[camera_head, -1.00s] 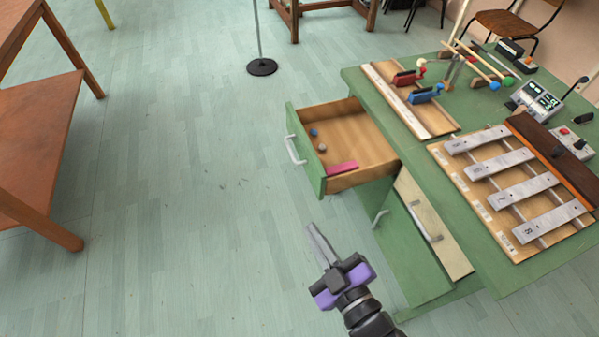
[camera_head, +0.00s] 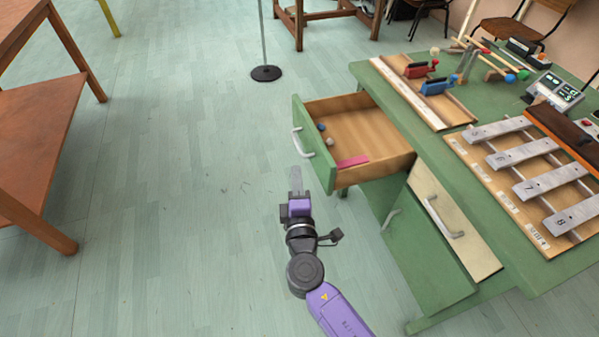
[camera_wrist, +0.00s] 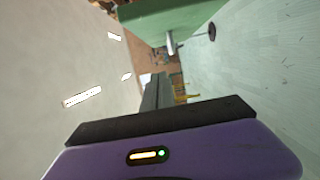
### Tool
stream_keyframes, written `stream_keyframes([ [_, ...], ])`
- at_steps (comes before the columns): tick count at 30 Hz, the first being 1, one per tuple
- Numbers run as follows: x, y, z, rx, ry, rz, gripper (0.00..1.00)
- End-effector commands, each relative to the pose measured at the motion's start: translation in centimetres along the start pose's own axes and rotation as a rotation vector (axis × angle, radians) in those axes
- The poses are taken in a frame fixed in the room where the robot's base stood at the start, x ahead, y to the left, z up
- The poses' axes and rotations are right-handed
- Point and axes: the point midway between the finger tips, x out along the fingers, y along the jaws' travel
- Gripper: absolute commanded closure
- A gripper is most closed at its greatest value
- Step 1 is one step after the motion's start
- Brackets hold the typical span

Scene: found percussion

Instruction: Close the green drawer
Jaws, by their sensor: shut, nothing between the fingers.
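The green drawer (camera_head: 316,155) is pulled out of the green desk (camera_head: 413,62). Its green front with a white handle (camera_head: 304,143) faces left. Inside lie a pink block (camera_head: 352,162) and two small balls, one blue and one light. My gripper (camera_head: 296,178) is shut and empty, just in front of the drawer front near its lower end in the picture. Whether it touches the front cannot be told. In the wrist view, the dark fingers (camera_wrist: 158,92) point forward, with a green surface at the top that I cannot identify for certain.
A second green front (camera_head: 425,235) and a pale drawer front (camera_head: 450,220) with a handle sit below the desk top. A metal-bar instrument (camera_head: 540,182) lies on top. A brown table (camera_head: 35,150) stands left. The floor between is clear.

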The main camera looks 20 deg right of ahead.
Motion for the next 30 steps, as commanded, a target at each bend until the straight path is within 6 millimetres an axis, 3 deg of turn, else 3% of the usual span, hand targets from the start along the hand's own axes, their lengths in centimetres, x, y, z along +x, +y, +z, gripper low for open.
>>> stream_keyframes([
  [12,8.2,0.1,0.0,0.001,-0.001,0.001,1.0],
  [19,8.7,0.0,3.1,0.001,-0.002,-0.001,1.0],
  [30,8.8,0.0,3.9,0.002,0.001,-0.001,1.0],
])
